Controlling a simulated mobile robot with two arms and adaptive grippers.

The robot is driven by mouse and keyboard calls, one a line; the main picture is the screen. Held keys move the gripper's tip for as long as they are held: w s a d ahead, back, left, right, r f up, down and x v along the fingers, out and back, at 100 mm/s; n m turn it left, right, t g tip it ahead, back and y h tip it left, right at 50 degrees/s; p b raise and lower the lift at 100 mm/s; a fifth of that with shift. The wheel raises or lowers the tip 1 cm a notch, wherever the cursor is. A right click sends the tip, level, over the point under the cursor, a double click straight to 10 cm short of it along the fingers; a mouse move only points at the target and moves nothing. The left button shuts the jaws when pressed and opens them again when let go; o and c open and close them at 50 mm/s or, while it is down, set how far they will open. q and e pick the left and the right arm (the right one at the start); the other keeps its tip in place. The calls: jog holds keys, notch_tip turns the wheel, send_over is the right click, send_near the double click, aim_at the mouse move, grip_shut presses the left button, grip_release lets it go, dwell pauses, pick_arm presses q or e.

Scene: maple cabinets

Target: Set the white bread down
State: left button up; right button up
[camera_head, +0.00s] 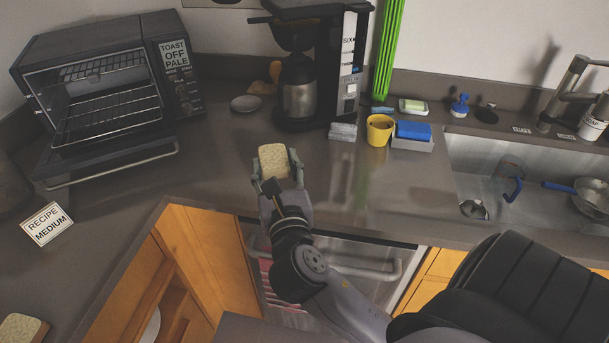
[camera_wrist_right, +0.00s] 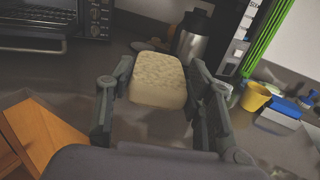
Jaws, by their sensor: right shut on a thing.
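The white bread (camera_head: 273,160) is a pale, speckled slice held at the tips of my right gripper (camera_head: 276,172). In the right wrist view the bread (camera_wrist_right: 158,80) sits between the two fingers of the gripper (camera_wrist_right: 160,92), which are shut on its sides. Bread and gripper are over the dark counter (camera_head: 220,185), in front of the coffee maker. I cannot tell for sure whether the bread touches the counter. My left gripper is not in view.
An open toaster oven (camera_head: 105,100) stands at left, its door lowered. The coffee maker (camera_head: 300,85), yellow cup (camera_head: 379,130) and blue sponge (camera_head: 413,130) stand behind. A sink (camera_head: 500,170) is at right. A recipe card (camera_head: 46,224) and another bread piece (camera_head: 20,329) lie at left.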

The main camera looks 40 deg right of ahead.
aim_at(278, 151)
jog(key=w+d+m+h, duration=0.1)
jog(key=w+d+r+g+h+b, duration=0.1)
jog(key=w+d+r+m+g+h+b, duration=0.1)
jog(key=w, duration=0.1)
jog(key=shift+d+m+h, duration=0.1)
jog(key=shift+m+h, duration=0.2)
jog(key=shift+h, duration=0.1)
notch_tip(278, 151, up, 3)
jog(key=w+d+m+g+h+b, duration=0.1)
jog(key=w+m+g+h+b, duration=0.1)
jog(key=w+b, duration=0.1)
jog(key=shift+g, duration=0.3)
jog(key=f, duration=0.4)
jog(key=f+b, duration=0.1)
jog(key=f, duration=0.4)
jog(key=f+b, duration=0.1)
jog(key=f, duration=0.4)
jog(key=shift+w+a, duration=0.1)
jog(key=shift+w, duration=0.15)
notch_tip(278, 151, down, 5)
jog(key=shift+r+b, duration=0.1)
jog(key=shift+b, duration=0.45)
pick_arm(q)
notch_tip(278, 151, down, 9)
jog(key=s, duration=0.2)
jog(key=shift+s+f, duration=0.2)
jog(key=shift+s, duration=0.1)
pick_arm(e)
jog(key=o, duration=1.1)
